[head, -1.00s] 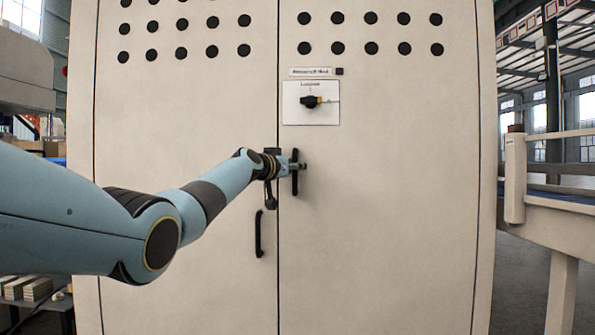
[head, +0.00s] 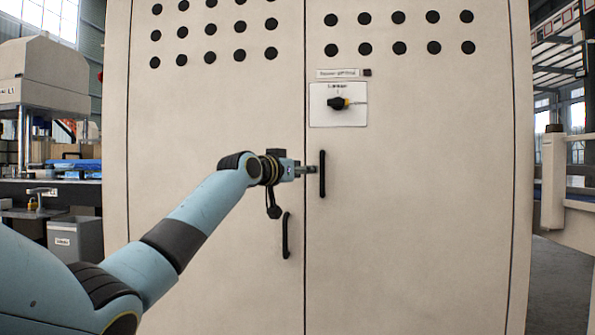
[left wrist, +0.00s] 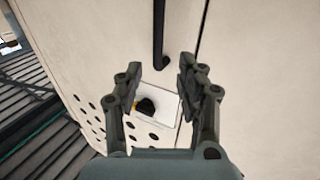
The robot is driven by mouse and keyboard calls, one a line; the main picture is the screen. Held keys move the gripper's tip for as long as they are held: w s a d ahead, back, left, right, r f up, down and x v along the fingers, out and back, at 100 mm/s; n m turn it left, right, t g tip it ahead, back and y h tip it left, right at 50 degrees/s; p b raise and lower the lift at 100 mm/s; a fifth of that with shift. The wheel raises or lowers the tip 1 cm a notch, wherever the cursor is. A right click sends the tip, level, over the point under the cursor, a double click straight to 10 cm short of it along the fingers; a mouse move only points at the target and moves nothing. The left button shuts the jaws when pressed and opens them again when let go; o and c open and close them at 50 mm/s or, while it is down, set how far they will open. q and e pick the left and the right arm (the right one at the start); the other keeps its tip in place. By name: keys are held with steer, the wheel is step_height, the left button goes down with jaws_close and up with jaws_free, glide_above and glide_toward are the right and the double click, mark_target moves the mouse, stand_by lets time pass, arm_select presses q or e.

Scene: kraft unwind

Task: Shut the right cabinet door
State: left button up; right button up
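The right cabinet door (head: 410,200) is a cream panel that looks flush with the left cabinet door (head: 215,130), with only a thin dark seam between them. Its black vertical handle (head: 322,174) is near the seam. My left gripper (head: 312,170) is just left of this handle, its fingertips close to it. In the left wrist view my left gripper (left wrist: 160,85) is open, with nothing between its fingers. There a black handle (left wrist: 158,35) is beyond the fingertips. Whether the fingertips touch the handle cannot be told. My right gripper is not in view.
A rotary switch (head: 338,103) on a white plate sits above the handle. The left door has a lower black handle (head: 286,236). A workbench with machinery (head: 50,150) is at the left, a cream railing structure (head: 565,185) at the right.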

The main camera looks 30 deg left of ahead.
arm_select(q)
steer(key=shift+s, duration=1.1)
steer(key=s+d+f+g, duration=0.15)
steer(key=s+f, duration=0.25)
steer(key=f, duration=1)
steer(key=s+f+n+g, duration=0.1)
steer(key=s+f+g, duration=0.25)
steer(key=f, duration=0.95)
steer(key=s+d+f+g, duration=0.15)
steer(key=s+f, duration=0.25)
steer(key=f, duration=1)
steer(key=s+d+f+g+y, duration=0.1)
steer(key=s+f+g, duration=0.4)
steer(key=s+f, duration=1.5)
steer(key=s+d+f+g, duration=0.2)
steer(key=s+f, duration=0.4)
steer(key=s, duration=0.8)
steer(key=s+d+f+g, duration=0.1)
steer(key=s+f, duration=0.4)
steer(key=s, duration=0.9)
steer(key=s+d+f+g+y, duration=0.1)
steer(key=s+f, duration=0.5)
steer(key=s, duration=0.8)
steer(key=shift+d+f+m+g, duration=0.3)
steer(key=shift+d+m+g, duration=0.1)
steer(key=shift+d+g, duration=0.55)
